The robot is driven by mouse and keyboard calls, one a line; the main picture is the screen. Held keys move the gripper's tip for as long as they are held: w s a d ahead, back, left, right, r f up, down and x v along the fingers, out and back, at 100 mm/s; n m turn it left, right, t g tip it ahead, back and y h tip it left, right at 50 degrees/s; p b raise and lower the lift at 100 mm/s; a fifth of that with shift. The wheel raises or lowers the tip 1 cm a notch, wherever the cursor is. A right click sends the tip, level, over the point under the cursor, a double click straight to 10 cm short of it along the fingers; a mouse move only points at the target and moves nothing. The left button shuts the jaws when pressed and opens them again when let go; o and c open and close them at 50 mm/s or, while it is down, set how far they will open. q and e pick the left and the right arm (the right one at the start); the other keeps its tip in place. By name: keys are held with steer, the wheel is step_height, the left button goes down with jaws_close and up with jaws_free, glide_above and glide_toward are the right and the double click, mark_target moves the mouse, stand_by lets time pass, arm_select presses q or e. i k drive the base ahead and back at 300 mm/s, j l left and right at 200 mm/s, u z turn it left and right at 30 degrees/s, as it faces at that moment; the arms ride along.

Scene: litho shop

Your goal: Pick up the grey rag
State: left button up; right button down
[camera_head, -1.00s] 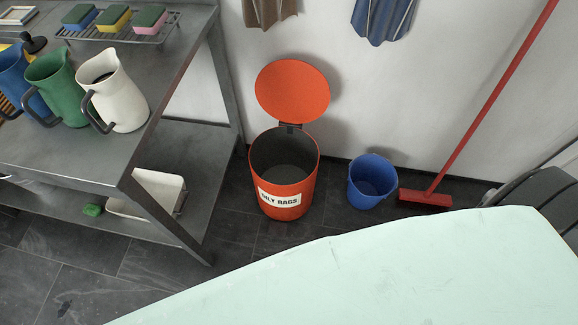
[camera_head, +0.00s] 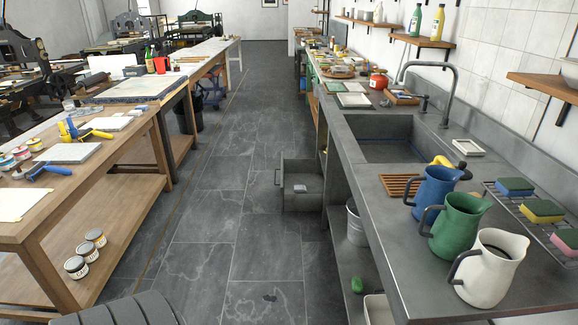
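I cannot make out a grey rag for certain. A small light-grey item (camera_head: 299,188) lies in an open grey drawer (camera_head: 302,203) that sticks out from under the sink counter on the right. It is too small to tell whether it is cloth. A small dark patch (camera_head: 269,298) is on the floor in the foreground, and I cannot tell whether it is an object or a mark. Neither of my grippers is in view.
On the sink counter (camera_head: 400,262) stand a blue jug (camera_head: 434,190), a green jug (camera_head: 458,225) and a white jug (camera_head: 490,268), beside a rack of sponges (camera_head: 542,211). A wooden workbench (camera_head: 130,153) runs along the left. The tiled aisle (camera_head: 215,215) between is mostly clear.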

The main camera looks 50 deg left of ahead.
mark_target(299, 189)
steer(key=u, duration=1.5)
